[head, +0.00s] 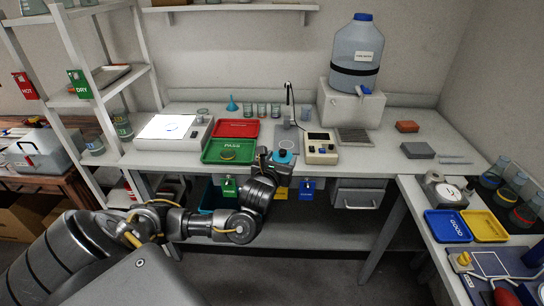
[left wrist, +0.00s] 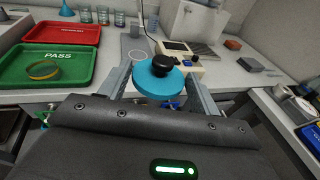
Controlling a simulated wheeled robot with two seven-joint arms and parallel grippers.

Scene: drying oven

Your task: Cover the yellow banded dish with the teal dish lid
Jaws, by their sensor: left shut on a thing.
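The teal dish lid (head: 285,159) has a black knob and is held between the fingers of my left gripper (head: 272,156). The left wrist view shows the lid (left wrist: 155,86) with a finger on each side, knob upward and nearly level. The yellow banded dish (head: 228,154) sits in the green PASS tray (head: 209,158), left of my gripper. It also shows in the left wrist view (left wrist: 43,70), with its top uncovered. The lid is apart from the dish, near the bench's front edge. My right gripper is out of view.
A red tray (head: 236,127) lies behind the green tray. A cream instrument (head: 320,147) stands right of the lid, with a grey stand (head: 290,110) behind it. Several beakers (head: 262,109) line the back. A white light box (head: 172,133) is at the left.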

